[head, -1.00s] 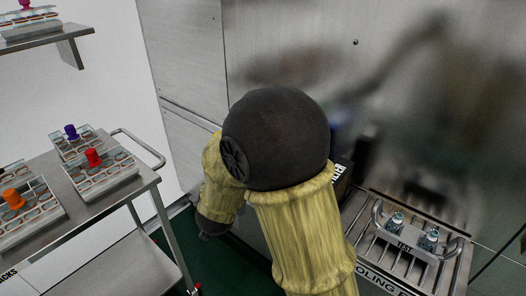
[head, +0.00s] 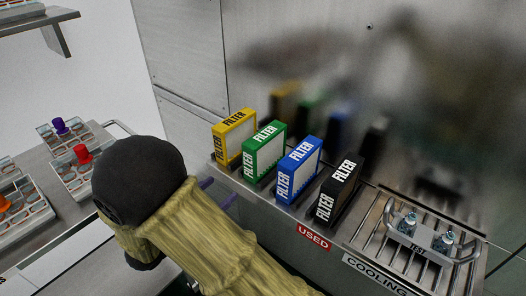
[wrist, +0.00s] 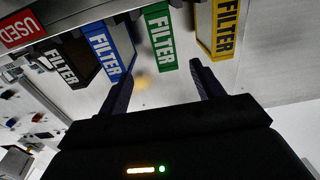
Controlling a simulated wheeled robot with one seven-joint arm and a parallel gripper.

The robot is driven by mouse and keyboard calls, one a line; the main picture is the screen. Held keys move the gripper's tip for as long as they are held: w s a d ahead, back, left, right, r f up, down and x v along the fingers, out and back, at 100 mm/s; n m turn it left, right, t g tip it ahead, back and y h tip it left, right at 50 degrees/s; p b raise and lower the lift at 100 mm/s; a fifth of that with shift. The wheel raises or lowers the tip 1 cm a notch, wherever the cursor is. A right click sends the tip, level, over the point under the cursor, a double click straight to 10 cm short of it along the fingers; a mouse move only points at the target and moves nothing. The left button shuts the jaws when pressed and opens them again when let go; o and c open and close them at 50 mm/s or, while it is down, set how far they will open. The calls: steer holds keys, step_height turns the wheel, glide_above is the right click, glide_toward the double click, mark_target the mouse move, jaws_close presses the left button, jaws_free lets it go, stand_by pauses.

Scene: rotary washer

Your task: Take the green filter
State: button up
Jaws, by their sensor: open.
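The green filter (head: 265,152) stands upright in a row on the steel ledge, between the yellow filter (head: 234,137) and the blue filter (head: 298,170). In the wrist view the green filter (wrist: 159,38) shows ahead of my gripper, between the lines of its two fingers. My gripper (head: 216,191) is open and empty, in front of the row near the green and yellow filters. In the wrist view the fingers of my gripper (wrist: 163,80) are spread, with the filter beyond their tips. Much of my gripper is hidden behind my arm in the head view.
A black filter (head: 337,190) stands right of the blue one, above a red USED label (head: 314,237). A cooling rack (head: 372,234) with a test holder (head: 418,240) lies further right. A cart with vial racks (head: 75,170) stands at left. The steel wall is behind the filters.

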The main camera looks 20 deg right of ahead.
mark_target(249, 165)
steer(key=x, duration=1.2)
steer(key=shift+w+a+f, duration=0.1)
steer(key=shift+w, duration=0.15)
steer(key=shift+d, duration=0.25)
steer(key=x, duration=0.5)
steer(key=shift+w+a+f, duration=0.1)
steer(key=shift+w+f, duration=0.15)
steer(key=shift+c, duration=0.5)
steer(key=c, duration=1.1)
